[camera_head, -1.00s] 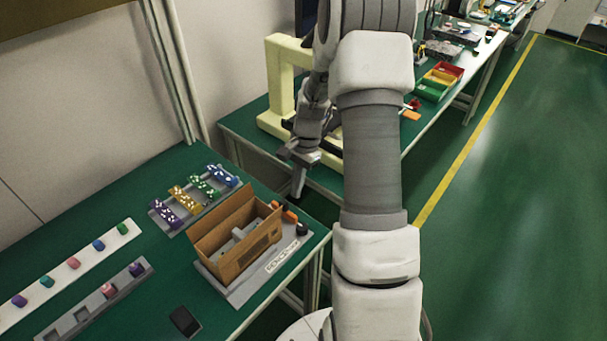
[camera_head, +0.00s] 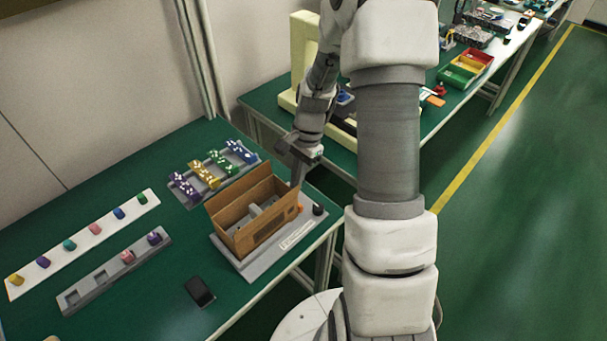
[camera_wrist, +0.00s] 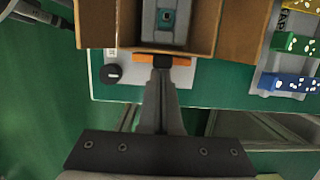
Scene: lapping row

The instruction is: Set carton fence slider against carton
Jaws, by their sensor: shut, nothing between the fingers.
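The open brown carton (camera_head: 238,229) stands on a grey base plate (camera_head: 262,262), with a grey part (camera_wrist: 149,20) inside it. The orange fence slider (camera_wrist: 182,61) lies at the carton's near end in the wrist view, with a black piece at its middle. Only a bit of its orange shows in the head view (camera_head: 300,208). My gripper (camera_wrist: 162,72) is shut and empty, its fingertips pointing at the slider's middle. In the head view my gripper (camera_head: 296,184) is just beyond the carton's right end. I cannot tell whether fingertips touch slider, or slider touches carton.
A black knob (camera_head: 318,210) sits beside the slider on the plate. A rack of coloured blocks (camera_head: 212,172) stands behind the carton. A black phone-like object (camera_head: 199,291) lies in front. A gap separates this table from the one with the cream frame (camera_head: 304,60).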

